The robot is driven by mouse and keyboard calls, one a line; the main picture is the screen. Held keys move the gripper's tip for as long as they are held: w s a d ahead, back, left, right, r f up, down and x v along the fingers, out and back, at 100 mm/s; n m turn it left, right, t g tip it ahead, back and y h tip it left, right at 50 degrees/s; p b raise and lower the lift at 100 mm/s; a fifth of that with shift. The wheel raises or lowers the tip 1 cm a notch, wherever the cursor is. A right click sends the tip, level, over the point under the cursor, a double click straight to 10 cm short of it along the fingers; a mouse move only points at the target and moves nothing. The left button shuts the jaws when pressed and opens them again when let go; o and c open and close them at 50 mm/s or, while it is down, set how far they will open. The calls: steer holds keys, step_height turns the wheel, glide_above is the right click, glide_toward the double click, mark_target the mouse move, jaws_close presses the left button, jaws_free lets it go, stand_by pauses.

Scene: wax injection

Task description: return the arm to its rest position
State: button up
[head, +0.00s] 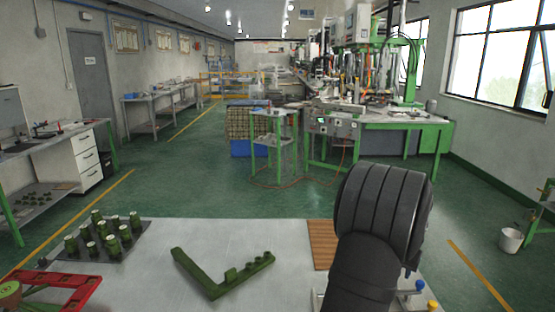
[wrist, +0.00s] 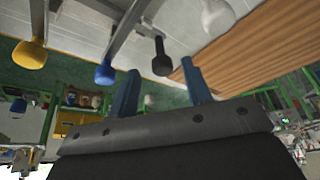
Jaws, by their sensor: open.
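My gripper (wrist: 160,66) shows in the wrist view as two blue fingers. They stand well apart with nothing held between them. Several coloured knobs on metal rods lie beyond the fingertips: a black knob (wrist: 161,57), a blue knob (wrist: 105,72), a yellow knob (wrist: 30,54) and a white knob (wrist: 217,16). I cannot tell how far the fingers are from the black knob. In the head view my black arm rises at the right front and hides the gripper. A blue knob (head: 420,285) and a yellow knob (head: 433,305) show beside it.
A green L-shaped piece (head: 215,288) lies on the white table (head: 200,235). A dark tray (head: 130,254) of green pieces with pale tops is at left, a red frame (head: 75,287) at front left. A brown wooden board (head: 322,245) lies beside my arm, also in the wrist view (wrist: 262,40).

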steer(key=w, duration=0.5)
steer(key=v, duration=1.1)
steer(key=s+a+f+m+g+h, duration=0.1)
steer(key=a+m+g, duration=0.2)
steer(key=a+m, duration=0.7)
steer(key=shift+a+f+h, duration=0.25)
steer(key=shift+a+h, duration=0.05)
steer(key=shift+a, duration=3)
steer(key=d+n+t+y, duration=0.1)
steer(key=d+n, duration=0.5)
steer(key=d, duration=0.3)
steer(key=shift+w+d+r+t, duration=0.3)
steer(key=shift+w+d, duration=0.1)
steer(key=shift+w, duration=0.1)
